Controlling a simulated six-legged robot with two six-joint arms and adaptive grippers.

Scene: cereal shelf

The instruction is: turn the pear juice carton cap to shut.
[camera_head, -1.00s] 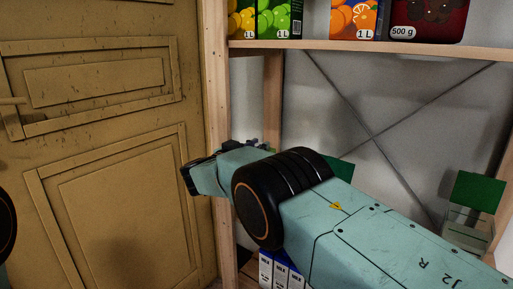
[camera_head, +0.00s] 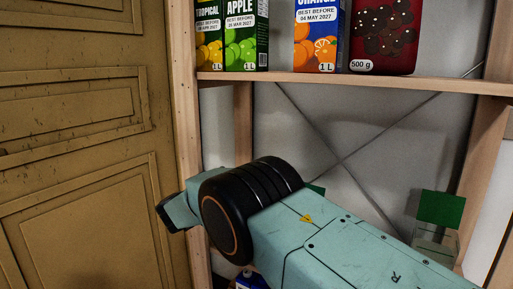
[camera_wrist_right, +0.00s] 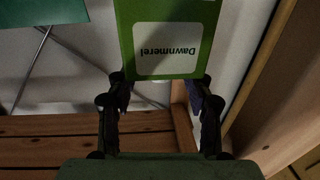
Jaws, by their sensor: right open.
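No carton labelled pear and no cap can be made out in these frames. In the right wrist view my right gripper (camera_wrist_right: 160,82) is open. A green carton or box (camera_wrist_right: 164,15) with an upside-down white label reading "Dawnmerel" lies straight ahead of it. Its near edge shows between the two fingertips; I cannot tell whether they touch it. My left gripper is not in view.
The upper shelf board (camera_head: 350,83) holds a tropical carton (camera_head: 209,35), an apple carton (camera_head: 246,35), an orange carton (camera_head: 318,40) and a dark red 500 g package (camera_head: 383,35). A green-topped clear container (camera_head: 437,235) stands lower right. A yellow door (camera_head: 75,130) is at left.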

